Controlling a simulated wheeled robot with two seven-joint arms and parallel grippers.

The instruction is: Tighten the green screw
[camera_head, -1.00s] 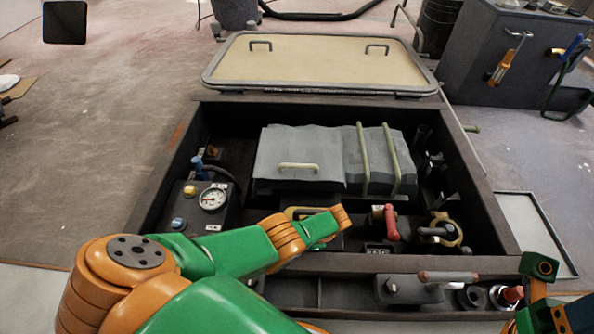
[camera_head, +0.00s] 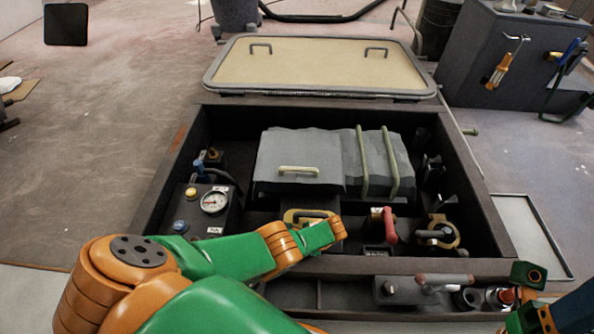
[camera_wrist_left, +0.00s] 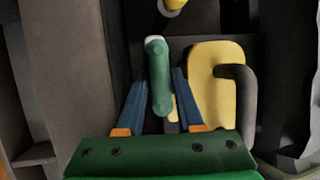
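The green screw (camera_wrist_left: 159,78) shows in the left wrist view as an upright, rounded green bar with a pale end. My left gripper (camera_wrist_left: 160,82) has its two blue fingers on either side of it, with narrow dark gaps, so it looks open around the bar. Contact cannot be made out. In the head view my left arm reaches into the open hatch box, and the screw and left fingers are hidden. Part of my right arm shows at the lower right; its gripper cannot be made out.
A yellow plate with a dark handle (camera_wrist_left: 214,82) sits close right of the fingers. The hatch box (camera_head: 462,165) also holds a gauge (camera_head: 214,200), a red-handled valve (camera_head: 389,225) and a grey block (camera_head: 300,160). Its lid (camera_head: 320,66) lies behind.

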